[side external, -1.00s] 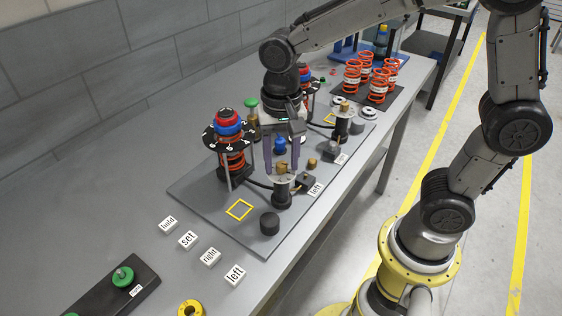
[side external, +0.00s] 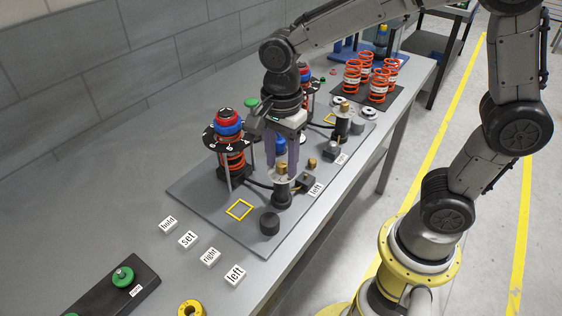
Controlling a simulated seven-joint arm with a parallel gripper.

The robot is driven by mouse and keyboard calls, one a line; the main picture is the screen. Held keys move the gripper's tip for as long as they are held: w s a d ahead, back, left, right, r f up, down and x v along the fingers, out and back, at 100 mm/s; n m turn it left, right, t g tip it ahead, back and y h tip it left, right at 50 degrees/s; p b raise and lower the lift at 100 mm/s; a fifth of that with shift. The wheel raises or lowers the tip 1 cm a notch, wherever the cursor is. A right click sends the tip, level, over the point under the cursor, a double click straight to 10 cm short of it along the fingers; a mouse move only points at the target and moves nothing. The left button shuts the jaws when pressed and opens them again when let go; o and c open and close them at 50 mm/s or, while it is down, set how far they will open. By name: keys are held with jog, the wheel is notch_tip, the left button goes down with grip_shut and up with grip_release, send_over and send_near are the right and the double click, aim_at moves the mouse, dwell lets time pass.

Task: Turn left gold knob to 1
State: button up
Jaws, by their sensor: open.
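The left gold knob (side external: 282,169) sits on a pale disc (side external: 285,178) on top of a black post (side external: 282,194), beside the "left" label (side external: 316,190). My gripper (side external: 281,165) points down over it, with its two purple fingers apart, one on each side of the knob as seen here. I cannot tell whether a finger touches the knob. The disc's number marks are too small to read.
A spring tower (side external: 230,150) with a numbered black ring stands left of my gripper. A second gold knob (side external: 343,109) is farther back. A small black box (side external: 305,182) and a black cylinder (side external: 269,222) stand close by. Word blocks (side external: 210,257) lie in front.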

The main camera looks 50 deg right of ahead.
jog(key=m, duration=1.1)
jog(key=shift+m, duration=0.4)
grip_shut()
